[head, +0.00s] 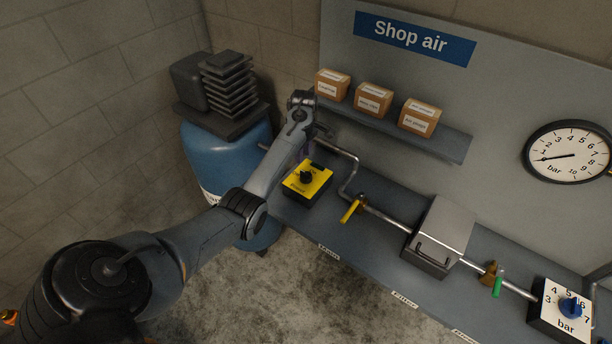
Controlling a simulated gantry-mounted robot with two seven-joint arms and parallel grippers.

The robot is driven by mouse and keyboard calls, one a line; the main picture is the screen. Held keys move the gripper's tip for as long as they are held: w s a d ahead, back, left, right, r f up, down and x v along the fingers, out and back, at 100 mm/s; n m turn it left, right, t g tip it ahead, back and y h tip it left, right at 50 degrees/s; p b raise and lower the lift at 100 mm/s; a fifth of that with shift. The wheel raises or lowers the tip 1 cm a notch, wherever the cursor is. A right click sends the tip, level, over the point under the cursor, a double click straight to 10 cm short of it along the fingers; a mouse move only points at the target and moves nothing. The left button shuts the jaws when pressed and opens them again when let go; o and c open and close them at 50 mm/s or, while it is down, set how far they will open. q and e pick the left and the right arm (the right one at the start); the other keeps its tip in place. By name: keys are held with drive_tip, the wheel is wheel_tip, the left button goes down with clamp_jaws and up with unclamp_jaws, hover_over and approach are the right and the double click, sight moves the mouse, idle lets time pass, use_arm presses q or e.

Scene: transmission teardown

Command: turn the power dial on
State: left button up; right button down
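The power dial is a black knob (306,177) on a yellow-faced box (318,186) at the left end of the grey bench. Lettering on the yellow face is too small to read surely, so I cannot tell which mark the knob points to. My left arm reaches in from the lower left, passing left of the box. My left gripper (320,132) is above and behind the box, near the pipe, and looks apart from the knob. Its fingers are small and dark, so their opening is unclear. My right gripper is not in view.
A pipe runs along the bench (330,222) past a yellow lever (353,209), a metal box (440,237), a green-handled valve (497,287) and a blue bar dial (570,307). A shelf (450,146) with cartons overhangs behind. A blue tank (213,155) stands left.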

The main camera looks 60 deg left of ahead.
sight(306, 173)
use_arm(q)
drive_tip(key=f, duration=0.3)
drive_tip(key=w+f, duration=0.1)
drive_tip(key=f, duration=0.5)
drive_tip(key=shift+w+f+b, duration=0.15)
drive_tip(key=shift+f+b, duration=0.05)
drive_tip(key=shift+b, duration=0.1)
drive_tip(key=shift+c, duration=0.3)
clamp_jaws()
